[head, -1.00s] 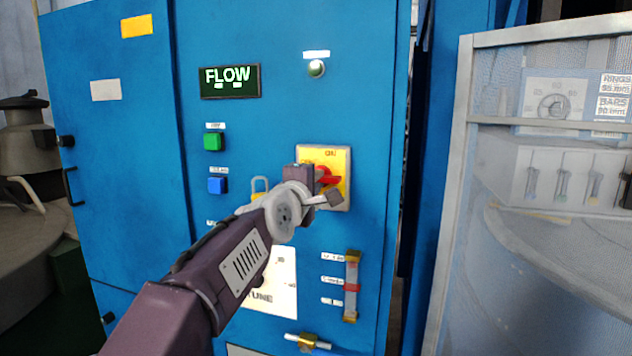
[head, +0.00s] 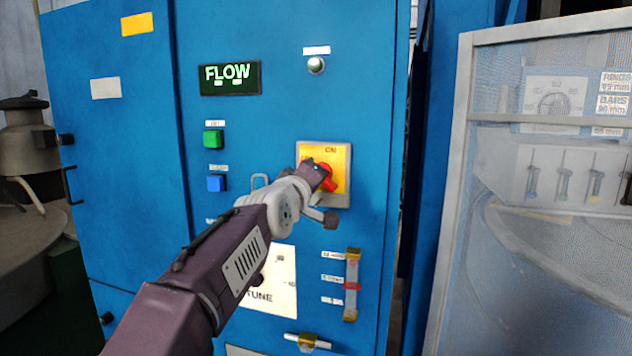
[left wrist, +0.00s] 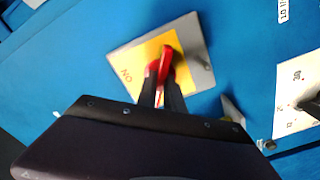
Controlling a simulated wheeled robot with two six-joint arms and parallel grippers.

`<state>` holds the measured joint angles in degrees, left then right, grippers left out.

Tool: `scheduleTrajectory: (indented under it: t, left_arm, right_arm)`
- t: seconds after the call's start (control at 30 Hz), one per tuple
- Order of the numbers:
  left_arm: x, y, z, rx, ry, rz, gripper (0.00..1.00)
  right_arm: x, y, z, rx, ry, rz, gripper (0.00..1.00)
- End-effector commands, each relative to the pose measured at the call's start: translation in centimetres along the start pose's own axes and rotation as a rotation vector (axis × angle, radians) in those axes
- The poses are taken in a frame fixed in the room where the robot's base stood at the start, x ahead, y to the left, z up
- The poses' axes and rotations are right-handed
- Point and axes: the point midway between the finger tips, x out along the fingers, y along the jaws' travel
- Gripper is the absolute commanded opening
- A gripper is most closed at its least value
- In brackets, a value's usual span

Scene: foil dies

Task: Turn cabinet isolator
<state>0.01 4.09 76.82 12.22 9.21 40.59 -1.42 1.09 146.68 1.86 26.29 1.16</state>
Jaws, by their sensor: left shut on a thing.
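The cabinet isolator is a red rotary handle (head: 328,178) on a yellow plate (head: 338,155) with a grey surround, marked ON at the top, on the blue cabinet front. My left gripper (head: 318,172) is at the handle in the head view and partly covers it. In the left wrist view the red handle (left wrist: 165,62) lies between the dark fingers of my left gripper (left wrist: 163,84), which are shut on it. The wrist view is rolled, so the ON mark shows at the plate's left. The right gripper does not show.
The blue cabinet (head: 290,110) carries a lit FLOW display (head: 230,78), a green button (head: 213,139), a blue button (head: 217,183) and a round lamp (head: 316,65). A gauge strip (head: 351,285) is below the isolator. A mesh-fronted enclosure (head: 465,130) stands at the right.

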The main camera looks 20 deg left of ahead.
Motion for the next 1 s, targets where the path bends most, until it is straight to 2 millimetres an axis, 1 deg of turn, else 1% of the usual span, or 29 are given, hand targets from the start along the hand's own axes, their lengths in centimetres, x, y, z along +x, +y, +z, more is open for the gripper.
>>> scheduleTrajectory:
  t: [0.03, 0.6, 0.8, 1.0]
  left_arm:
    - [0.0, -0.3, 0.2, 0.043, -0.003, -0.003, 0.00]
    - [0.1, -0.3, 0.3, 0.574, -0.006, -0.003, 0.00]
    - [0.1, -0.3, 0.3, 0.728, -0.007, -0.003, 0.00]
    - [0.1, -0.3, 0.2, 0.839, -0.007, -0.003, 0.00]
  right_arm:
    - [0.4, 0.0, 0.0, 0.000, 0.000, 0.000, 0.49]
    - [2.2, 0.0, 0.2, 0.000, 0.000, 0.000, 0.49]
    - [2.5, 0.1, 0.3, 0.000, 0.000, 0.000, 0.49]
    - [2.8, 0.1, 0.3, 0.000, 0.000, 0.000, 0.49]
